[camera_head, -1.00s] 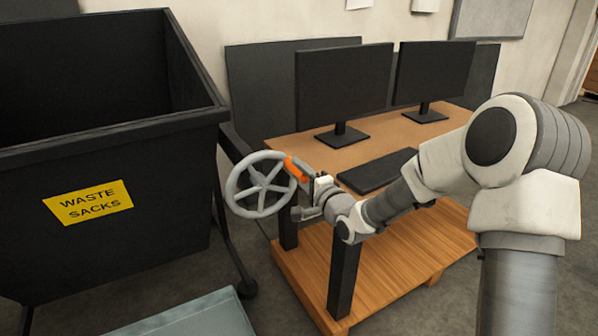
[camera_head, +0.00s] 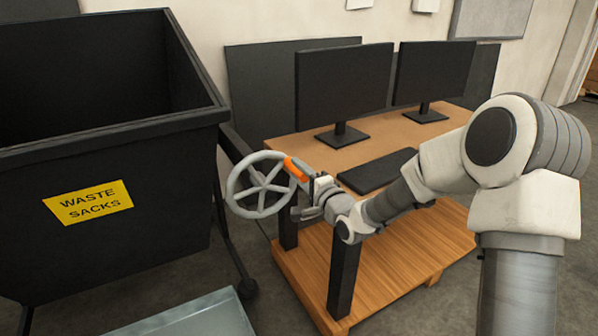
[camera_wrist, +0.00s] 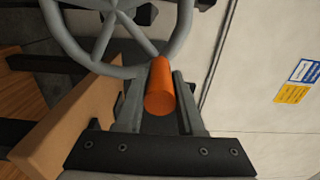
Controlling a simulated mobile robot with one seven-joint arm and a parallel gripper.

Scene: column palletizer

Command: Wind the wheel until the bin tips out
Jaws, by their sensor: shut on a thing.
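The grey spoked wheel (camera_head: 261,185) stands on the side of the bin's frame, to the right of the bin. Its orange handle (camera_head: 296,169) sticks out at the wheel's upper right. My gripper (camera_head: 306,177) is at the handle. In the wrist view the orange handle (camera_wrist: 161,88) lies between the two fingers of my gripper (camera_wrist: 157,100), which is shut on it; the wheel's rim (camera_wrist: 140,70) is just beyond. The black bin (camera_head: 105,130) with a yellow "WASTE SACKS" label is upright, with its open top facing up. Its inside bottom is hidden.
A desk (camera_head: 290,148) with two monitors (camera_head: 343,90) and a dark flat keyboard-like slab (camera_head: 377,171) stands behind my arm. A wooden pallet-like base (camera_head: 400,255) is below. A grey-blue flat-topped thing (camera_head: 190,322) lies in front of the bin.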

